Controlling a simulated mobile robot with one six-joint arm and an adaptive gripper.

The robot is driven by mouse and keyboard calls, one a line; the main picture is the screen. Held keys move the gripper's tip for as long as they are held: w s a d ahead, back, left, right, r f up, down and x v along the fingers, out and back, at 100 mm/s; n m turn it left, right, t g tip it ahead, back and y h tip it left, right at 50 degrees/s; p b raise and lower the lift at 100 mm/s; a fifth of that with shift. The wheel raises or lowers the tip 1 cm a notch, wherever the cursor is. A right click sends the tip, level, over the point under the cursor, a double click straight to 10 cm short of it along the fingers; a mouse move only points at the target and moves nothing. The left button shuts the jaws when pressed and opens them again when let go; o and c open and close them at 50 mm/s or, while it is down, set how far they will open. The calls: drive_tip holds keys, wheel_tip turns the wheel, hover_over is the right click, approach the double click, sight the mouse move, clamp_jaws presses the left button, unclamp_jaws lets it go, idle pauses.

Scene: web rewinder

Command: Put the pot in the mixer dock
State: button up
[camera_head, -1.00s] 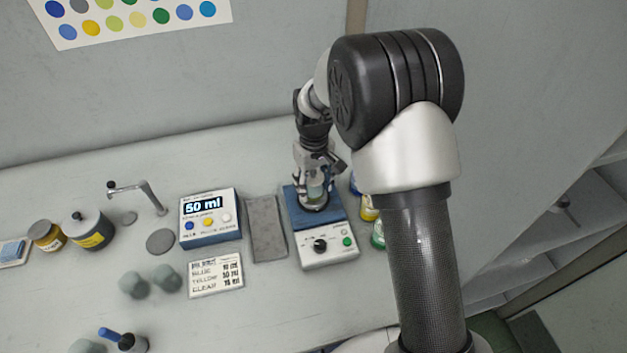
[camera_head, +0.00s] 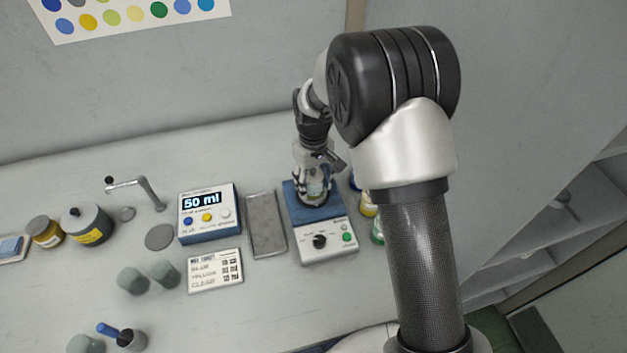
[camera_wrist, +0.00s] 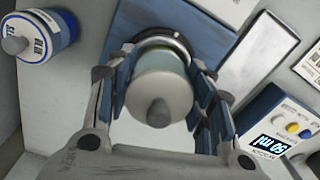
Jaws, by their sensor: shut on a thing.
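The pot (camera_wrist: 150,84) has a pale grey lid with a round knob, and shows in the wrist view between the fingers. My gripper (camera_wrist: 164,74) is shut on it, one finger at each side. In the head view my gripper (camera_head: 314,180) points down over the blue top of the mixer dock (camera_head: 326,241), a white unit with a black knob and green button. The pot stands over the dock's dark ring (camera_wrist: 168,38). The fingers partly hide its sides, and I cannot tell whether its base rests fully inside the ring.
Left of the dock are a grey mat (camera_head: 266,225), a dispenser panel (camera_head: 208,214) reading 50 ml and a recipe card (camera_head: 215,270). Colored bottles (camera_head: 369,205) stand close on its right, partly behind my arm. A blue-labelled jar (camera_wrist: 48,36) shows in the wrist view.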

drive_tip(key=shift+f, duration=0.1)
drive_tip(key=o, duration=1.2)
drive_tip(key=shift+c, duration=0.2)
drive_tip(key=shift+o, duration=0.4)
drive_tip(key=o, duration=0.6)
drive_tip(key=shift+r+p, duration=4.1)
drive_tip(key=shift+r, duration=1.4)
